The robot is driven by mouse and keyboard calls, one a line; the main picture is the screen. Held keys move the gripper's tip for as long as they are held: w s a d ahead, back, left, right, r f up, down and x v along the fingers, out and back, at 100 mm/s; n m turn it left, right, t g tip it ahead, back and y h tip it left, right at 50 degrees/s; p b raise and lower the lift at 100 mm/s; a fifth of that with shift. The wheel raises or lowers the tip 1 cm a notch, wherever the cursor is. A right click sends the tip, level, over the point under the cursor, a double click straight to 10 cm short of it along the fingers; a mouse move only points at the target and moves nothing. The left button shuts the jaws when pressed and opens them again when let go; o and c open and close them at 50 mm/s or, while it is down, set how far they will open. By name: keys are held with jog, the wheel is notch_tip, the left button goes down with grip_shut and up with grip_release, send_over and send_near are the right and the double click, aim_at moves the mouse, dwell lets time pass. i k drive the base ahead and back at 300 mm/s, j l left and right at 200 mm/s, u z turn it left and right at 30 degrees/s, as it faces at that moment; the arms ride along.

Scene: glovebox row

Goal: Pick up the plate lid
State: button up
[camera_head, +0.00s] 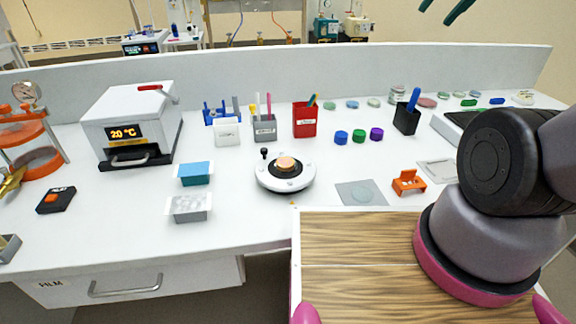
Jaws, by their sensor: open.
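I cannot tell for sure which thing is the plate lid. A thin, clear, flat rectangular piece (437,171) lies on the white bench at the right, partly close to my arm. A grey square (345,190) with a pale round disc on it lies at the bench's front edge, left of the orange holder. My gripper (434,16) appears as two dark green fingers at the top edge, apart and empty, well above the bench. The rest of it is out of frame.
An orange holder (409,183) stands between the two flat pieces. A round white device (285,185), a red cup (305,121) and a black cup (405,120) stand nearby. A wood-grained top (350,260) fills the front. My arm covers the bench's right end.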

aim_at(361, 193)
jog(key=k+l+z, duration=0.1)
jog(key=l+z, duration=0.25)
jog(key=k+l+z, duration=0.1)
jog(key=z, duration=0.2)
